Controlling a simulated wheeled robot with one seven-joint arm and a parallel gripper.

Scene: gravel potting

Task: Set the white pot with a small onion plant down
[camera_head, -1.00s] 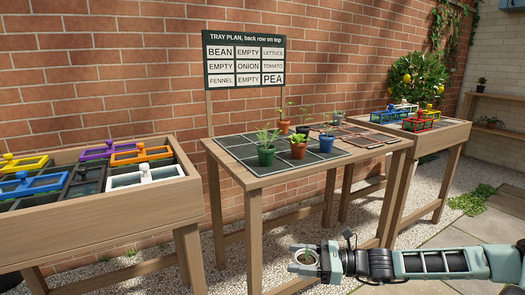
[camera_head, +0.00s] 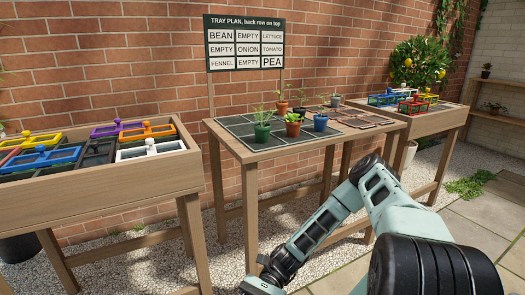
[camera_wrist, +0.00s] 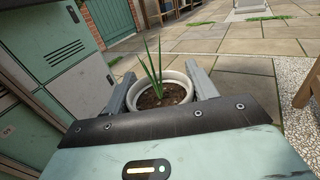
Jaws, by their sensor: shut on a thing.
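The white pot (camera_wrist: 163,101) holds a small onion plant (camera_wrist: 155,69) with thin upright green leaves in dark soil. My gripper (camera_wrist: 163,86) is shut on the pot, one grey finger on each side of its rim. In the head view only my arm and wrist show at the bottom edge; the pot is out of that view. The dark gridded tray (camera_head: 236,121) lies on the middle table. The sign (camera_head: 245,42) above it reads ONION in the centre of the middle row.
On the tray stand a green pot (camera_head: 261,133), a terracotta pot (camera_head: 293,128), a blue pot (camera_head: 320,123) and others behind. Planter tables with coloured frames flank it. In the wrist view, a green cabinet (camera_wrist: 60,50) stands close on the left; paving lies beyond the pot.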

